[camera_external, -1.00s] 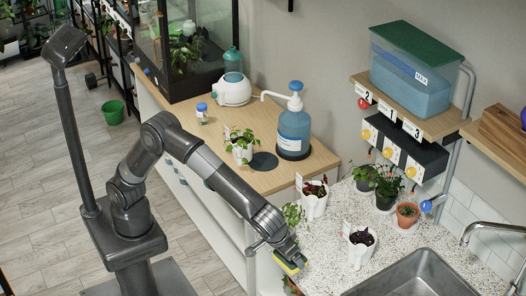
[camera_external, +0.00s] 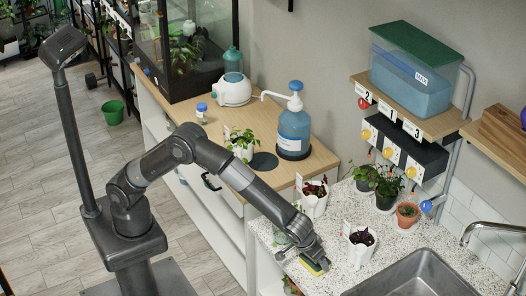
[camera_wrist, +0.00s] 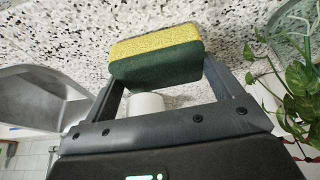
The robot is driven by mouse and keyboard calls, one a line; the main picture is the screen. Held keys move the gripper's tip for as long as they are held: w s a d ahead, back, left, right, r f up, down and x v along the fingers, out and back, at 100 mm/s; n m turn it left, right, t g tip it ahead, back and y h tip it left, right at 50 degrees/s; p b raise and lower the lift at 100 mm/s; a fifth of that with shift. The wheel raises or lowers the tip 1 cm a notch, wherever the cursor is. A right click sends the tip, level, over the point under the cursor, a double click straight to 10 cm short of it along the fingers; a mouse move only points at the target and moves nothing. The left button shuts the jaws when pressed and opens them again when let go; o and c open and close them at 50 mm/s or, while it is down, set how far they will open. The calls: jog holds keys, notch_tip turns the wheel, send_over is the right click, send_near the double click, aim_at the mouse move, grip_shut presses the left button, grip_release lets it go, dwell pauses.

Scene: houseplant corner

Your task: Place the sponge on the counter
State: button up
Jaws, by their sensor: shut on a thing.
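The yellow and green sponge (camera_external: 315,264) is held between the fingers of my gripper (camera_external: 313,257), over the speckled counter (camera_external: 385,254) near its front edge. In the wrist view the sponge (camera_wrist: 156,56) sits across both fingertips of my gripper (camera_wrist: 165,80), yellow side toward the counter surface (camera_wrist: 60,35). My gripper is shut on it. I cannot tell whether the sponge touches the counter or hovers just above it.
A white pot with a dark plant (camera_external: 361,246) stands just right of my gripper. The metal sink (camera_external: 415,275) lies to the right. Several more pots, including a terracotta one (camera_external: 407,216), stand at the back. A leafy plant (camera_wrist: 300,80) is close by in the wrist view.

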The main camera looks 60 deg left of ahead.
jog(key=shift+f, duration=0.35)
jog(key=o, duration=0.8)
jog(key=shift+f, duration=0.1)
